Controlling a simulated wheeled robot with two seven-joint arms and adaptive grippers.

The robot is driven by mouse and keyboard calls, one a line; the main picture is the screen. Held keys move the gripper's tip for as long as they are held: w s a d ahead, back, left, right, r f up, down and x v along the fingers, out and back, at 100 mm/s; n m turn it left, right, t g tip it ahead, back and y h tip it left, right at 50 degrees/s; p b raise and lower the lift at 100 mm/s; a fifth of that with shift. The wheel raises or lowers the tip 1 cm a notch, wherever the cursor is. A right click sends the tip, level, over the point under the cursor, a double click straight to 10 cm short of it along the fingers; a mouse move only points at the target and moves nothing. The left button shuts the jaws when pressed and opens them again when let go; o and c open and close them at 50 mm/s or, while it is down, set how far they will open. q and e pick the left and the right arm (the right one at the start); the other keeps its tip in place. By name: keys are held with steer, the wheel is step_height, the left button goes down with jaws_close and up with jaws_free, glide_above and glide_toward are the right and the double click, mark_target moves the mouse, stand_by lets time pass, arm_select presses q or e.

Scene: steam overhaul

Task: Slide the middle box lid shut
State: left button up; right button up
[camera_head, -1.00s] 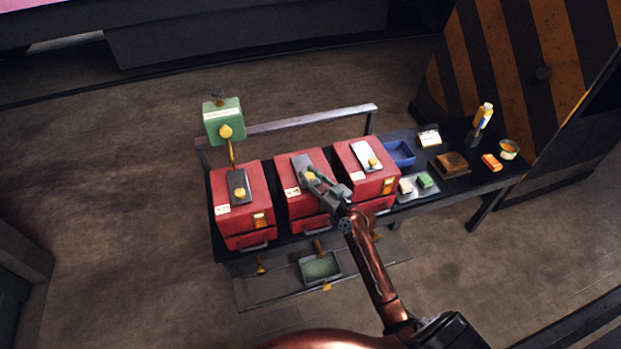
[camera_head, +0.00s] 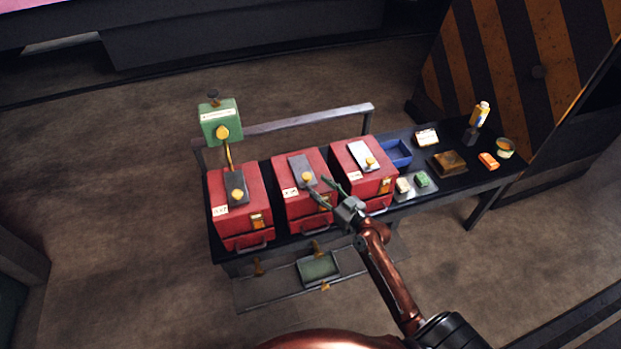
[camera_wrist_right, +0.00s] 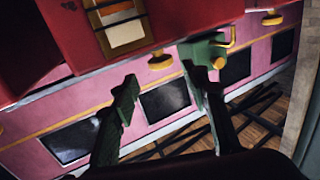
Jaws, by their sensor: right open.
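The middle red box (camera_head: 288,201) stands on the dark bench between two similar red boxes. A grey sliding lid plate (camera_head: 299,164) with a yellow knob (camera_head: 307,176) lies on its top. I cannot tell whether any opening is left uncovered. A red box (camera_wrist_right: 200,14) fills the top of that view. My left gripper is not in view.
The left red box (camera_head: 259,192) and right red box (camera_head: 345,157) flank the middle one closely. A green box (camera_head: 220,113) stands on a post behind. A blue tray (camera_head: 397,154) and small items are on the bench (camera_head: 481,180) at right.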

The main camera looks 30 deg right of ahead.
steer(key=s, duration=0.5)
steer(key=shift+d, duration=0.4)
